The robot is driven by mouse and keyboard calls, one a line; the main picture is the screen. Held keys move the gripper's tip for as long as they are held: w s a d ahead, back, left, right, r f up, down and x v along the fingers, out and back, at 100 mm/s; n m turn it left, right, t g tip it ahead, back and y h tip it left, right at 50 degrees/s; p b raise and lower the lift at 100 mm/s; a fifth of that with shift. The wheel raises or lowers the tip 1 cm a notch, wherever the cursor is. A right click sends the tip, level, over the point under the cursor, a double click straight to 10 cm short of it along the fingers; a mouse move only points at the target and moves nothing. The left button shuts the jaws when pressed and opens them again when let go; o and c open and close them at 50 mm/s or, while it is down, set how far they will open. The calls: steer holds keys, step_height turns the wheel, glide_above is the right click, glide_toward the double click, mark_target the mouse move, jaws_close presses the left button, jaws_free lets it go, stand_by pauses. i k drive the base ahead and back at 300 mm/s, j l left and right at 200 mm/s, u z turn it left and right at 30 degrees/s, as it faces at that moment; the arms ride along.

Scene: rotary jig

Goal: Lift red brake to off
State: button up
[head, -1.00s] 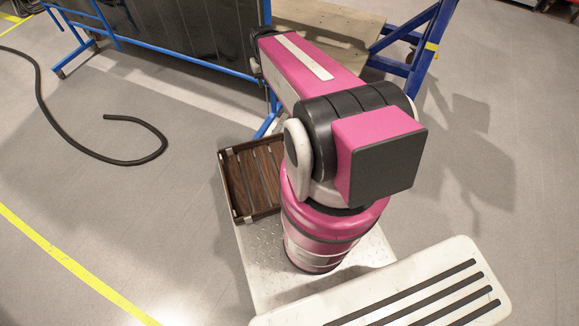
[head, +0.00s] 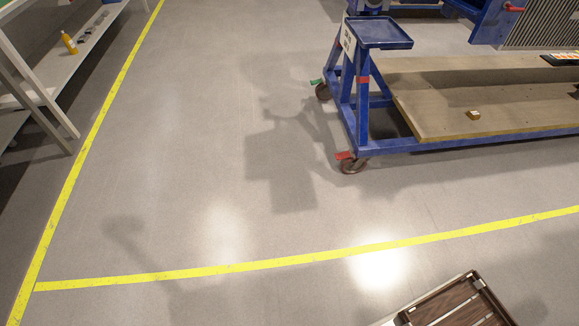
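A red brake pedal (head: 344,155) sits on the near caster (head: 352,166) at the left end of the blue wheeled jig frame (head: 395,147). The pedal looks roughly level, but its exact tilt is too small to tell. A second caster behind it has a green pedal (head: 317,82). My gripper is out of the head view, so where it is relative to the pedal and what it holds are hidden.
A plywood deck (head: 440,105) on the frame carries a small block (head: 473,115). A blue tray (head: 378,33) stands above the casters. Yellow tape (head: 260,265) crosses the floor. A shelf bench (head: 85,45) stands far left. The floor left of the casters is clear.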

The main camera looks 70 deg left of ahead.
mark_target(343, 154)
steer(key=l+u, duration=0.1)
steer(key=u, duration=2.25)
steer(key=i+j+z, duration=0.1)
steer(key=i+z, duration=0.25)
steer(key=i, duration=0.45)
